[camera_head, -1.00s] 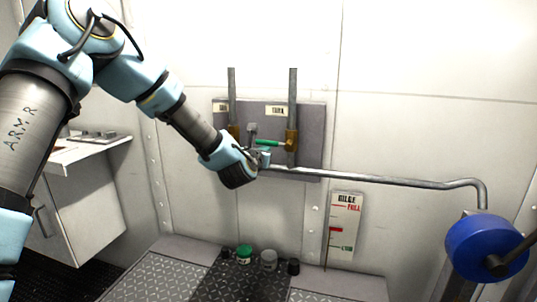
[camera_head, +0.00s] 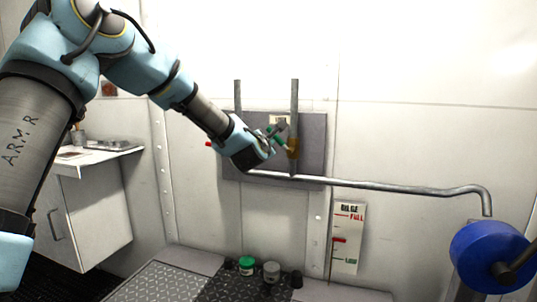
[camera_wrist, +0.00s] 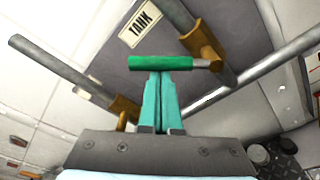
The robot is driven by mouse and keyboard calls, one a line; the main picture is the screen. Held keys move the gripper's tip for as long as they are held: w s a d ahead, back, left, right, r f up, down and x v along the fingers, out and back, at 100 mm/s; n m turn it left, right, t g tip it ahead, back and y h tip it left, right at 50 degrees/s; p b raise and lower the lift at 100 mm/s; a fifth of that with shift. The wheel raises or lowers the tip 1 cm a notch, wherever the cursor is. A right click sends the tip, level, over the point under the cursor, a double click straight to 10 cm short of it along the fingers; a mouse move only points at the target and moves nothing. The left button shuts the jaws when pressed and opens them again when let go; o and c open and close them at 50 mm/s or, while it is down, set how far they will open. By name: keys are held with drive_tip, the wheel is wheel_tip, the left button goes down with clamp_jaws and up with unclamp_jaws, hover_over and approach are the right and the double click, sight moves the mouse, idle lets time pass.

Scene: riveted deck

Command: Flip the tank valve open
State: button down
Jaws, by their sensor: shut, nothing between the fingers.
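The tank valve is a brass body (camera_wrist: 205,45) on the right-hand upright pipe, and it also shows in the head view (camera_head: 292,148). Its green handle (camera_wrist: 150,63) sticks out sideways from the body, below the TANK label (camera_wrist: 141,22) in the wrist view. My gripper (camera_wrist: 160,74) is shut and empty. Its teal fingertips lie against the handle's near side, seemingly touching it, and are not around it. In the head view my gripper partly covers the handle (camera_head: 276,132), which looks slanted up to the left.
A second valve on the left pipe shows its brass body (camera_wrist: 123,108) and a red handle tip (camera_head: 208,143). A bent grey pipe (camera_head: 400,186) runs right, below the grey panel (camera_head: 315,135). A blue wheel (camera_head: 488,256) stands at lower right. Several jars (camera_head: 247,265) sit on the floor.

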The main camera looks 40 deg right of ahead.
drive_tip(key=m+b, duration=0.1)
drive_tip(key=s+d+r+m+b, duration=0.1)
drive_tip(key=m, duration=0.1)
drive_tip(key=shift+s+r+t, duration=0.2)
drive_tip(key=shift+t, duration=0.1)
drive_tip(key=s+m+b, duration=0.1)
drive_tip(key=d+r+m+b, duration=0.1)
drive_tip(key=m, duration=0.1)
drive_tip(key=shift+s+r+m+b, duration=0.15)
drive_tip(key=shift+s+m+b, duration=0.15)
drive_tip(key=shift+s+b, duration=0.05)
drive_tip(key=shift+s+d+r, duration=0.1)
drive_tip(key=shift+s, duration=0.05)
